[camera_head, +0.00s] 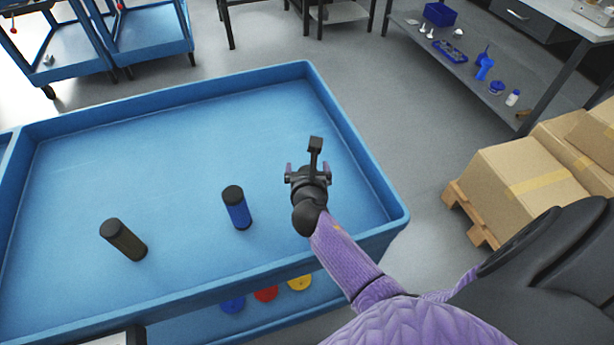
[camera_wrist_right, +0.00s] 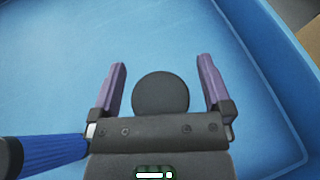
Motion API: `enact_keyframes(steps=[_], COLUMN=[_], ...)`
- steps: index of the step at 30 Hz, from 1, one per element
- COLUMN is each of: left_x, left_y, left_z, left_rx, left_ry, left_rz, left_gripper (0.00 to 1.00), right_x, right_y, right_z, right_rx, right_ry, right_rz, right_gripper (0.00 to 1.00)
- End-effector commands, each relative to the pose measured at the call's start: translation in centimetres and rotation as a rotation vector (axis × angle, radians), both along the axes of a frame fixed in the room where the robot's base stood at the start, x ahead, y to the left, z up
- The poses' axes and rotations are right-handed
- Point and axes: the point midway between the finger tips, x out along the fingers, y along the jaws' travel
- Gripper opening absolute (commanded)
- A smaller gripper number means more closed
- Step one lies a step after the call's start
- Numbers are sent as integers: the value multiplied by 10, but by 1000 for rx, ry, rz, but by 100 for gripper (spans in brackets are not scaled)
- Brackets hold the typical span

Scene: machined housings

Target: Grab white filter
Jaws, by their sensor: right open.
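My right gripper (camera_head: 308,172) is over the right part of the blue cart tray, and its fingers point down. In the right wrist view my right gripper (camera_wrist_right: 161,65) is open, with its two purple fingers apart. A round black cap (camera_wrist_right: 160,93) shows between the fingers, apart from both. The body under this cap is hidden, so I cannot tell its colour. No white filter surface shows in either view. A blue filter with a black top (camera_head: 237,208) stands left of the gripper; it also shows in the right wrist view (camera_wrist_right: 50,152). My left gripper is not in view.
A dark olive filter (camera_head: 123,240) stands farther left on the blue cart tray (camera_head: 190,130), which has a raised rim. Red, yellow and blue round parts (camera_head: 266,293) lie on the lower shelf. Cardboard boxes (camera_head: 525,180) stand on a pallet at right. The tray's far half is clear.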

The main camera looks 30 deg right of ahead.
Motion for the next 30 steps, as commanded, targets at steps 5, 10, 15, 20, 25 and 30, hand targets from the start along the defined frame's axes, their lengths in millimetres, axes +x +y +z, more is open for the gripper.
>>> enact_keyframes(steps=[5,10,15,20,25,30], left_x=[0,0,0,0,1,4], left_y=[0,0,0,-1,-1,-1], left_z=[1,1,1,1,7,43], left_rx=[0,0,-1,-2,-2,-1], left_ry=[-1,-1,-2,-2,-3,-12], left_rz=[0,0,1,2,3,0], left_gripper=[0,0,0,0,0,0], right_x=[0,0,0,0,0,0], right_y=[0,0,0,0,0,0], right_z=[1,1,1,1,8,57], right_rx=[1,1,1,1,1,-1], right_ry=[0,0,0,0,-3,-6], right_rz=[0,0,0,0,0,0], right_gripper=[94,58,22,3,3,3])
